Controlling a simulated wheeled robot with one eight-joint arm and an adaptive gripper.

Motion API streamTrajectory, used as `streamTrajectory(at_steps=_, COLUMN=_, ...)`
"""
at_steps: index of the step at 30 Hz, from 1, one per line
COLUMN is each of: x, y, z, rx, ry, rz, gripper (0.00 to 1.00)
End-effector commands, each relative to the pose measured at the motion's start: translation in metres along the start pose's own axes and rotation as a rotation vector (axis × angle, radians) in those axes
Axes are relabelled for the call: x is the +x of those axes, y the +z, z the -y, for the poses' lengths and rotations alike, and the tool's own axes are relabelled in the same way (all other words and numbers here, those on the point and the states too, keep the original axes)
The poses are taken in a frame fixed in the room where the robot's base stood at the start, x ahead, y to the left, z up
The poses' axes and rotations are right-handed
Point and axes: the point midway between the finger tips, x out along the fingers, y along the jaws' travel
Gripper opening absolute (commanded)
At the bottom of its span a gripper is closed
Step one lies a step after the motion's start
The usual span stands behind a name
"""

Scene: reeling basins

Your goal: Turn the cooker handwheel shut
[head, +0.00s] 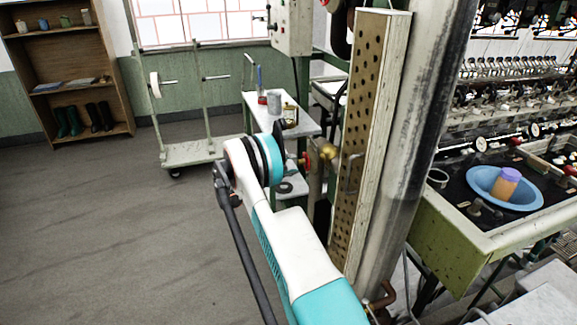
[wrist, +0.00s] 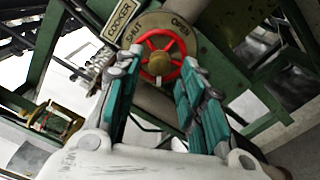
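The cooker handwheel (wrist: 159,62) is a red spoked wheel with a brass hub, in the upper middle of the wrist view. Behind it is a round plate marked SHUT and OPEN (wrist: 190,27), under a COOKER label (wrist: 122,16). My gripper (wrist: 160,72) is open, with one teal-padded finger on each side of the wheel in the picture. I cannot tell whether a fingertip touches the rim. In the head view a bit of red (head: 304,161) beside a brass fitting (head: 328,151) shows past my wrist, which hides my fingers.
A perforated panel (head: 365,110) and a thick steel column (head: 420,120) stand right of my arm. A small table (head: 297,124) with containers is behind it, and a white trolley (head: 190,153) stands farther left. A blue basin (head: 482,185) sits at right. The left floor is open.

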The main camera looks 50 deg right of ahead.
Motion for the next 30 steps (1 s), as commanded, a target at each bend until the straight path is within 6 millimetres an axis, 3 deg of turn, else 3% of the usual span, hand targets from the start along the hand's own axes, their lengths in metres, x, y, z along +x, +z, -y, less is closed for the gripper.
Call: streamTrajectory(at_steps=30, x=0.0000, y=0.0000, z=0.0000, rx=-1.009, ry=0.000, rz=0.000, gripper=0.37)
